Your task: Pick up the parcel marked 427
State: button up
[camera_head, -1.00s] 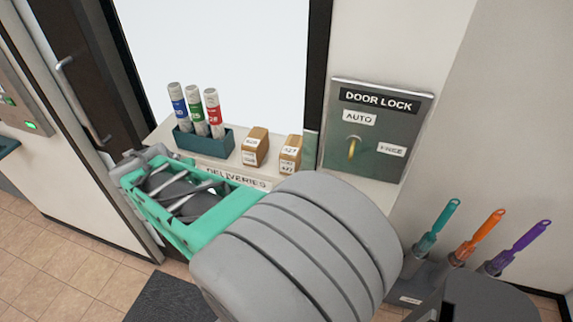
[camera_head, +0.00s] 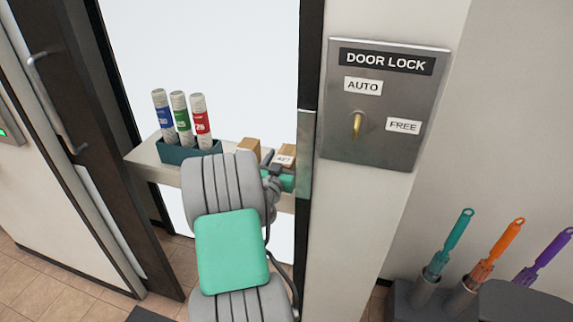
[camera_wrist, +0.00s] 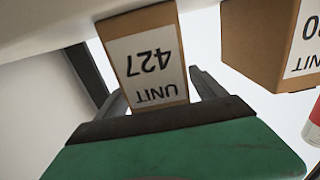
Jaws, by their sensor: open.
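The parcel marked 427 (camera_head: 286,152) is a small brown box with white labels at the right end of the shelf (camera_head: 150,162). In the wrist view this parcel (camera_wrist: 146,52) appears upside down, its label reading UNIT 427. My gripper (camera_wrist: 160,95) is open, with one finger on each side of the parcel; I cannot tell whether they touch it. In the head view my gripper (camera_head: 278,182) is at the parcel's front, mostly hidden by my arm, and the parcel's lower part is covered.
A second brown parcel (camera_head: 248,145) stands close to the left, its label partly cut off in the wrist view (camera_wrist: 266,45). A teal holder (camera_head: 172,152) with several labelled tubes stands further left. The door lock panel (camera_head: 383,105) is on the wall at right.

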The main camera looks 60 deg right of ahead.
jog(key=shift+w+d, duration=0.1)
jog(key=shift+d, duration=0.4)
jog(key=shift+c, duration=0.3)
grip_shut()
jog(key=shift+r, duration=0.15)
dwell(0.4)
